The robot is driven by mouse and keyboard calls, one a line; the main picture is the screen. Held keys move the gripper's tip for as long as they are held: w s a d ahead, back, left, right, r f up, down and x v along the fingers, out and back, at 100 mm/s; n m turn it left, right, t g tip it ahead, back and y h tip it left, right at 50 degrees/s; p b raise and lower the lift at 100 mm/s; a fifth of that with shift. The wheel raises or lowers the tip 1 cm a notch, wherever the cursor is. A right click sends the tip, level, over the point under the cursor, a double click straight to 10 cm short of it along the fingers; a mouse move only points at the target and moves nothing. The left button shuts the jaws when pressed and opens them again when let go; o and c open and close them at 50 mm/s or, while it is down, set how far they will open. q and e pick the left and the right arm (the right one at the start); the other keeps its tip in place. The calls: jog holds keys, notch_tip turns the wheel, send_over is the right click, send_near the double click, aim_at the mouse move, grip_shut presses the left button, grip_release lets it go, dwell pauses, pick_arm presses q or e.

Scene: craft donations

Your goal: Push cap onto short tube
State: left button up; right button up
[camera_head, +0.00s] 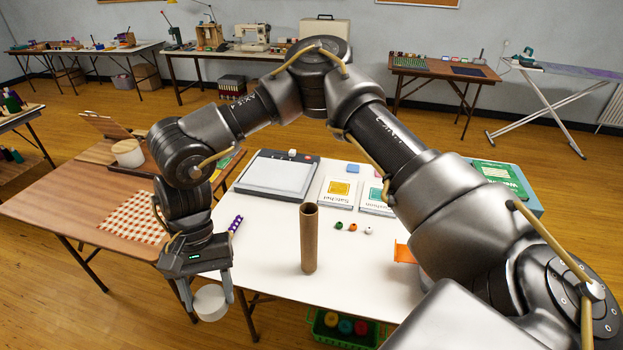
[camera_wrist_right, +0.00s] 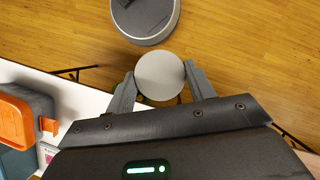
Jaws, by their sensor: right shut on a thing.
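My right gripper (camera_head: 207,301) is shut on a round white cap (camera_head: 209,303), low at the left front of the white table. The cap also shows between the fingers of my right gripper (camera_wrist_right: 160,84) in the right wrist view, as a pale disc (camera_wrist_right: 160,75) with wooden floor behind it. A brown cardboard tube (camera_head: 308,240) stands upright on the white table (camera_head: 270,225), to the right of the gripper and apart from it. Its upper end has no cap on it. My left gripper is not in view.
A green crate (camera_head: 318,328) with coloured rolls sits below the front edge. White tabletop around the tube is clear.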

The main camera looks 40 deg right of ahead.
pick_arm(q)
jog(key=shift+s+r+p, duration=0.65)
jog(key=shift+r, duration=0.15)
pick_arm(e)
jog(key=w+d+r+m+t, duration=0.1)
jog(key=w+d+m+t, duration=0.1)
jog(key=d+m, duration=0.6)
jog(key=w+d+r+m+t, duration=0.2)
jog(key=d+m, duration=0.6)
jog(key=d, duration=0.5)
jog(key=w+d+r+m+t, duration=0.2)
jog(key=w+d+m+t, duration=0.1)
jog(key=d+m, duration=0.4)
jog(key=w+d, duration=0.1)
jog(key=d, duration=0.2)
jog(key=shift+w+d+m+t, duration=0.2)
jog(key=shift+d+m+t, duration=0.05)
jog(key=shift+m+t, duration=0.15)
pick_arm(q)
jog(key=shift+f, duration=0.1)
pick_arm(e)
jog(key=shift+f+y, duration=0.15)
jog(key=shift+y, duration=0.15)
notch_tip(320, 180, down, 4)
jog(key=b, duration=0.5)
jog(key=shift+f, duration=0.15)
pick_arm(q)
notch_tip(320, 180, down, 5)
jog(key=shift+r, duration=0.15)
